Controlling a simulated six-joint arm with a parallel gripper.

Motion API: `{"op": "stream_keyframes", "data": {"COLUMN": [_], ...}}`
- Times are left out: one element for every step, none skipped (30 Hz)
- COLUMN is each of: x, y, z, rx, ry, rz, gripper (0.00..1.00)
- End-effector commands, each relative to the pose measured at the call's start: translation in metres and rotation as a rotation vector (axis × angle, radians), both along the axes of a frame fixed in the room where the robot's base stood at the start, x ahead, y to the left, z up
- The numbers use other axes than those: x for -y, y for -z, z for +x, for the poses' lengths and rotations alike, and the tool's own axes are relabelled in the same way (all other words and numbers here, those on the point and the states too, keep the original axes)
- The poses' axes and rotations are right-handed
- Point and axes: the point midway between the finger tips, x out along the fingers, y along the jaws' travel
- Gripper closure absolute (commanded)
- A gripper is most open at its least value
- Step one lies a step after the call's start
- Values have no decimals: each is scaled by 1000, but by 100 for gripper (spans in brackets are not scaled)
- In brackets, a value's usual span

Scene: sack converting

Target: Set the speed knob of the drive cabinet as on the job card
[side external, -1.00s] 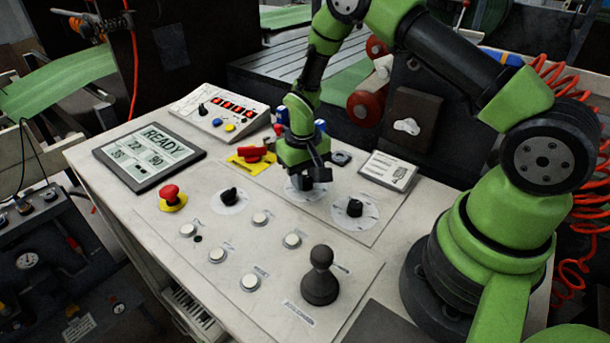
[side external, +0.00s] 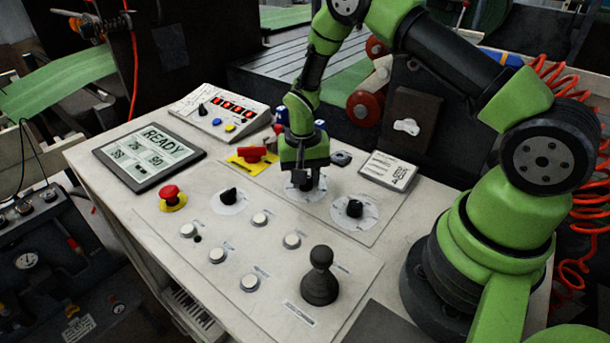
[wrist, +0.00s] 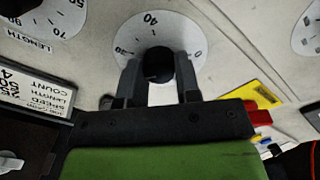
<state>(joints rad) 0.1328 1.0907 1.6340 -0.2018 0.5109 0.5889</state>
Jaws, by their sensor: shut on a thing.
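My gripper (side external: 305,180) is at the middle dial on the cabinet's sloping panel. In the wrist view my gripper (wrist: 159,78) has one finger on each side of a black knob (wrist: 158,62) and is shut on it. The knob sits on a round white dial (wrist: 135,33), with 40 at the far edge and 0 at the right. The dial's name and the knob's pointer are hidden. The job card (wrist: 32,92) lists count, length and speed, upside down; its figures are small. It also stands at the panel's back right (side external: 388,170). The display (side external: 150,157) reads READY above several numbers.
Other dial knobs stand left (side external: 229,196) and right (side external: 354,208) of my gripper. A red emergency button (side external: 172,196), a red switch on a yellow plate (side external: 251,155), white push buttons and a dark joystick (side external: 320,277) rise from the panel.

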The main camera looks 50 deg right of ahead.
Motion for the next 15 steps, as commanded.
{"op": "stream_keyframes", "data": {"x": [0, 0, 0, 0, 0, 0, 0, 0, 0, 0, 0, 0, 0, 0, 0], "y": [-1, -1, -1, -1, -1, -1, -1, -1, -1, -1, -1, 0, 0, 0, 0], "z": [0, 0, 0, -1, -1, -1, 0, 0, 0, 0, 0, 0, 0, 0, 0], "rx": [-2, -2, -2, -2, -2, -2, -2, -2, -2, -1, -1, -1, -1, -1, -1], "ry": [2, 2, 1, 1, 1, 1, 1, 1, 0, 0, 0, 0, 0, -1, -1], "rz": [1, 1, 1, 1, 1, 1, 1, 1, 1, 0, 0, 0, 0, 0, 0], "gripper": [93, 93, 93, 93, 93, 67, 60, 53, 44, 44, 44, 44, 44, 44, 44]}}
